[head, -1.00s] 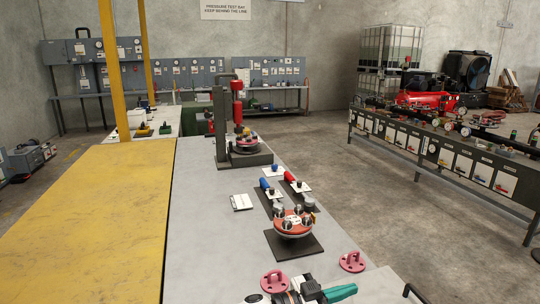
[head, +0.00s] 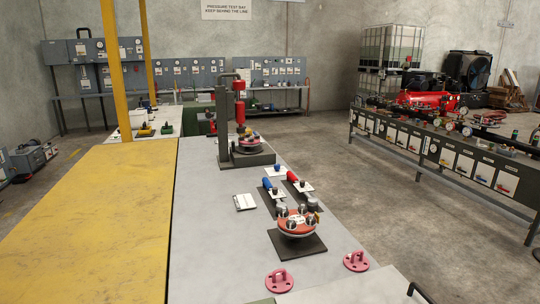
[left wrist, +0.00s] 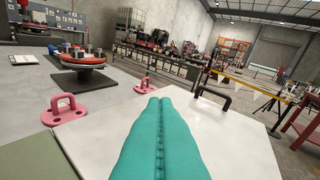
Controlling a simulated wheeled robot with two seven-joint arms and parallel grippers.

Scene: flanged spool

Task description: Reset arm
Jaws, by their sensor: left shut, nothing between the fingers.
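My left gripper shows only in the left wrist view, as two teal fingers (left wrist: 155,135) pressed together along a seam, with nothing between them. It is over the pale front part of the table, and no gripper shows in the head view. The orange flanged spool (head: 298,222) with several silver bolts sits on a black square plate (head: 297,245); the spool also shows in the left wrist view (left wrist: 80,58), beyond the fingers at upper left. Two pink lugs, one left (head: 279,281) and one right (head: 356,261), lie on the table in front of it. My right gripper is not seen.
A grey press with a red cylinder (head: 239,113) stands farther back on the grey table (head: 215,220). Blue-handled (head: 268,184) and red-handled (head: 292,177) tools lie behind the spool, beside a white card (head: 244,202). A black handle (head: 417,293) stands at the front right edge. The table's left part is clear.

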